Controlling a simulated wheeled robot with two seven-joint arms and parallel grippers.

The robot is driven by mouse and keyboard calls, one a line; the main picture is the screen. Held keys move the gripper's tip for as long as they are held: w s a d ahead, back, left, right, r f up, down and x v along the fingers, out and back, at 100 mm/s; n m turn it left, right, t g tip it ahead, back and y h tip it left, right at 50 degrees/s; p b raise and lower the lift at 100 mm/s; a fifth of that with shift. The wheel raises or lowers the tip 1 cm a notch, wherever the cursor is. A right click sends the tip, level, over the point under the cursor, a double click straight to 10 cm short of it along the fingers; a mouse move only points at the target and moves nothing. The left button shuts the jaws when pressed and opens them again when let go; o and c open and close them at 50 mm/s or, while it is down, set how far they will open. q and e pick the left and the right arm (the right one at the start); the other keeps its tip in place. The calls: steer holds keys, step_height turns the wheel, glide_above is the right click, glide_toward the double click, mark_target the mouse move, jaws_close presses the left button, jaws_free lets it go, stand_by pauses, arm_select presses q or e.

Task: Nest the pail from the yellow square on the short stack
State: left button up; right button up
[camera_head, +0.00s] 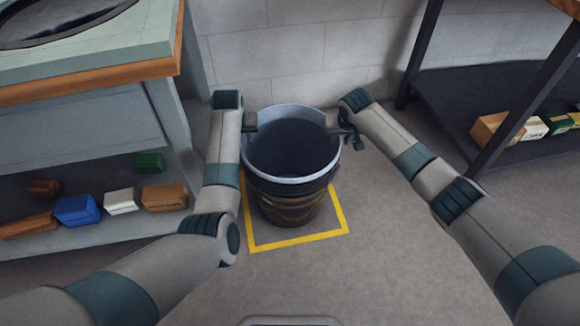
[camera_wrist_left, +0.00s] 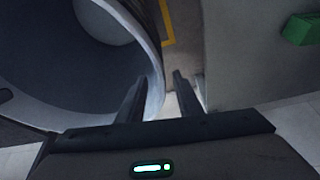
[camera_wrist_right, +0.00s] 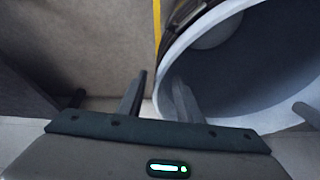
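I cannot tell whether the bands belong to one pail. My left gripper (camera_head: 260,125) is at the left of its rim. In the left wrist view, the pail (camera_wrist_left: 100,45) has its rim between my spread fingers (camera_wrist_left: 160,88). My right gripper (camera_head: 332,131) is at the right of the rim. In the right wrist view, the pail's (camera_wrist_right: 240,70) rim passes between my spread fingers (camera_wrist_right: 160,86). No separate short stack shows.
A grey bench (camera_head: 100,70) with a wooden edge stands at left, with several small boxes on its lower shelf. A dark rack (camera_head: 470,95) with boxes stands at right. A pale block wall (camera_head: 300,55) is behind the pail. The floor in front is clear.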

arm_select(q)
steer(key=shift+w+f, duration=0.25)
steer(key=shift+f, duration=0.45)
arm_select(e)
steer(key=shift+w+f, duration=0.25)
steer(key=shift+f, duration=0.35)
arm_select(q)
jaws_close()
arm_select(e)
jaws_close()
arm_select(q)
steer(key=shift+r, duration=0.1)
arm_select(e)
steer(key=shift+r, duration=0.1)
